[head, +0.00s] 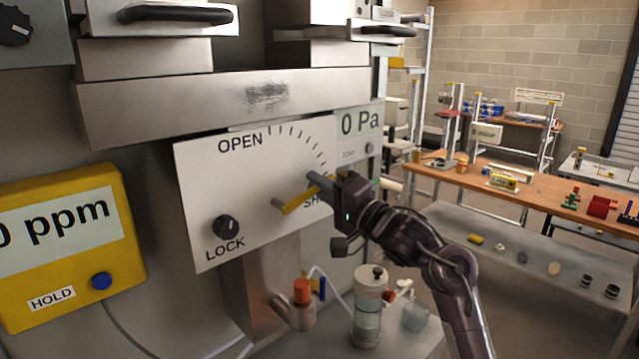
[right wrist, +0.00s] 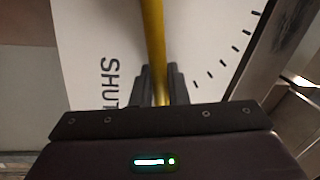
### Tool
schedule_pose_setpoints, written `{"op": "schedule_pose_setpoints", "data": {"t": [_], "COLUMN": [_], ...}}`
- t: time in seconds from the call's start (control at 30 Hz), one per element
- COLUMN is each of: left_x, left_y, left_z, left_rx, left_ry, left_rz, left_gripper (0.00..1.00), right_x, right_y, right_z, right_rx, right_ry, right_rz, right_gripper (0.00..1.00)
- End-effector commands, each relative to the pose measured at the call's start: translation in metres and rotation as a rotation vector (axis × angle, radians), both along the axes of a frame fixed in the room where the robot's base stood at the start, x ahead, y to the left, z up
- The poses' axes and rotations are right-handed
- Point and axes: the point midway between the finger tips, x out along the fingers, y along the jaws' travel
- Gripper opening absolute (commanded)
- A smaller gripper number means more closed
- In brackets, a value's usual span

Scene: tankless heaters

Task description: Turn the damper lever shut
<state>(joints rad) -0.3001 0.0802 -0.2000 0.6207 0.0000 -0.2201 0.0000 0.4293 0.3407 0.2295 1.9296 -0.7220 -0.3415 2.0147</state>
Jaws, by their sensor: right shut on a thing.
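The damper lever is a yellow bar (head: 299,204) in front of a white dial plate (head: 240,185) marked OPEN, SHUT and LOCK. It runs from a grey pivot near the plate's lower middle up and right toward the SHUT label. My right gripper (head: 321,182) is shut on the lever's outer end, beside the SHUT label, which it partly covers. In the right wrist view the yellow lever (right wrist: 153,45) passes between the two dark fingers (right wrist: 160,85). A black lock knob (head: 228,227) sits at the plate's lower left. My left gripper is not in view.
A yellow meter (head: 125,240) reading ppm stands at the left. A gauge (head: 360,122) reads 0 Pa beside the plate. Below are a red-capped fitting (head: 302,291) and a glass jar (head: 369,310). A wooden bench (head: 540,190) stands at the back right.

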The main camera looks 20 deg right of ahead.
Motion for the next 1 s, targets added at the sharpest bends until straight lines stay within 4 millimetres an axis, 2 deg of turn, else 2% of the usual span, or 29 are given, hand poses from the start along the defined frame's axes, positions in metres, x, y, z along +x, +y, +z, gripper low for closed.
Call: {"op": "schedule_pose_setpoints", "data": {"t": [0.2, 0.23, 0.37, 0.67, 0.77, 1.0], "left_x": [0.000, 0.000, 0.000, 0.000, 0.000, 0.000], "left_y": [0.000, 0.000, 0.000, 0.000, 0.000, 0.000], "left_z": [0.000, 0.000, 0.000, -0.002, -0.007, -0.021], "left_rx": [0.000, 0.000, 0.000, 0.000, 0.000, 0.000], "left_ry": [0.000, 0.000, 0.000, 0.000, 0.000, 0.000], "left_rz": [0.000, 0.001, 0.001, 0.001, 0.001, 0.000], "left_gripper": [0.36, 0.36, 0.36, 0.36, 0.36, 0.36], "right_x": [0.000, 0.000, 0.000, -0.002, -0.010, -0.048], "right_y": [0.000, 0.000, 0.000, -0.001, -0.005, -0.020], "right_z": [-0.001, -0.001, -0.001, -0.001, -0.004, -0.014], "right_rx": [-0.002, -0.003, -0.003, -0.002, -0.003, -0.006], "right_ry": [0.002, 0.001, 0.001, 0.000, -0.002, 0.000], "right_rz": [0.001, 0.001, 0.000, -0.001, -0.003, -0.002], "right_gripper": [0.00, 0.16, 0.32, 0.32, 0.32, 0.32]}}
